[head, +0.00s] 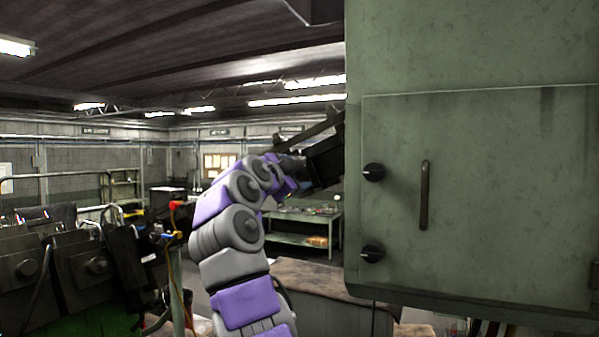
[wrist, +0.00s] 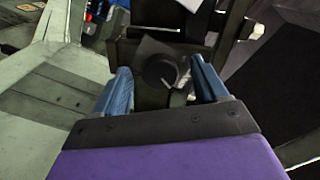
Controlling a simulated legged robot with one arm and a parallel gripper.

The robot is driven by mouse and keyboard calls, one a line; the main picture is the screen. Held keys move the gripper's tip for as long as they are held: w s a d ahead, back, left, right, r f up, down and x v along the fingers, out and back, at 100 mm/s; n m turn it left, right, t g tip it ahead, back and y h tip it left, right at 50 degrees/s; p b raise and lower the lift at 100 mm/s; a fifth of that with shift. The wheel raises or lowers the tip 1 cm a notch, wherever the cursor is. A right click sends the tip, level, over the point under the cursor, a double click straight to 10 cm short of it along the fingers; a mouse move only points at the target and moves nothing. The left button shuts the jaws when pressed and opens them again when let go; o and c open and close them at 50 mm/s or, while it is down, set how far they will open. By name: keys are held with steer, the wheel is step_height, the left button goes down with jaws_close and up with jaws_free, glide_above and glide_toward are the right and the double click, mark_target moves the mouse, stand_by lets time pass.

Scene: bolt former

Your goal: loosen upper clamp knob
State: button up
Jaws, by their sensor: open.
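In the wrist view a round dark knob (wrist: 160,70) sits on a grey plate on a dark bracket (wrist: 150,25). My gripper (wrist: 158,68) is open, with one blue finger on each side of the knob. The knob lies between the fingers in the picture; I cannot tell how deep they reach or whether they touch it. I cannot tell from this view alone whether it is the upper of the clamp knobs. In the head view my arm reaches up to a dark machine part (head: 325,160) at the cabinet's left edge, and the knob is hidden there.
A large green cabinet (head: 500,200) fills the right side of the head view, with two black dials (head: 374,172) and a handle (head: 424,195). Dark machinery (head: 75,265) stands at the left. A workbench (head: 300,220) is farther back.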

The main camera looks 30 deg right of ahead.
steer(key=n, duration=0.4)
steer(key=shift+w+f+p, duration=0.2)
steer(key=shift+w+p, duration=0.05)
steer(key=shift+p, duration=0.15)
steer(key=shift+s+a, duration=0.1)
steer(key=shift+a, duration=0.1)
steer(key=shift+c, duration=1.3)
steer(key=c, duration=0.3)
steer(key=shift+r, duration=0.1)
jaws_close()
